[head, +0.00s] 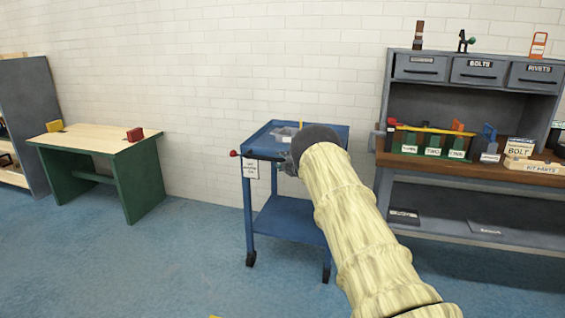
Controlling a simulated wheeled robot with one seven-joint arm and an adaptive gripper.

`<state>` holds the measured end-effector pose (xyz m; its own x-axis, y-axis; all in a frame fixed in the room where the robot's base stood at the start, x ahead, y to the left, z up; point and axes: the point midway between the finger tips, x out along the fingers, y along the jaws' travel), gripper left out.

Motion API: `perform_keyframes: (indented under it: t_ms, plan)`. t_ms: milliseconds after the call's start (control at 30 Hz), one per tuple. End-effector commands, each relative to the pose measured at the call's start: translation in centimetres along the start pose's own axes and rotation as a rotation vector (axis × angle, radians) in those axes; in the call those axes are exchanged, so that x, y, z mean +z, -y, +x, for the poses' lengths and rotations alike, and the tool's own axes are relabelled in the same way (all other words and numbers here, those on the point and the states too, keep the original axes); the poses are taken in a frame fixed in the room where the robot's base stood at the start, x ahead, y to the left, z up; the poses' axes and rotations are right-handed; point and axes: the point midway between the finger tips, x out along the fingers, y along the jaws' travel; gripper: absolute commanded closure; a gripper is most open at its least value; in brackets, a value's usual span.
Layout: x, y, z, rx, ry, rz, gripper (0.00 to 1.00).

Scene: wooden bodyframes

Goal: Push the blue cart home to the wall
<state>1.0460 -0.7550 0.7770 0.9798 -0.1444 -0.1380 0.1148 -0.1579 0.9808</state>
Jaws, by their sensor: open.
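The blue cart (286,219) stands upright on dark casters in front of the white brick wall (230,100). It has a top tray and a lower shelf. A dark bar with a red end (235,153) sticks out at its front left, and a white label (250,170) hangs below. My arm reaches in from the lower right and covers the cart's right side. My gripper (287,165) is at the cart's front top edge, by the bar. It is open, but mostly hidden behind my wrist, and I cannot tell whether it touches the cart.
A grey workbench (460,207) with drawers, bins and tools stands right of the cart. A green-legged wooden table (95,144) stands to the left, with a grey shelf unit (28,110) beyond it. Blue floor (190,240) is clear between table and cart.

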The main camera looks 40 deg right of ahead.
Motion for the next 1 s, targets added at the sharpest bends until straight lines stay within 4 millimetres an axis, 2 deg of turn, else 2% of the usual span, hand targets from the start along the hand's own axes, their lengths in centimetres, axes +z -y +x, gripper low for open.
perform_keyframes:
  t_ms: [167, 367, 1000]
  plan:
    - [0.1, 0.0, -0.3, 0.0, 0.0, 0.001, 0.59]
    - [0.1, -0.1, -2.0, -0.001, 0.001, 0.001, 0.59]
    - [0.1, 0.1, -10.8, -0.001, 0.001, 0.001, 0.59]
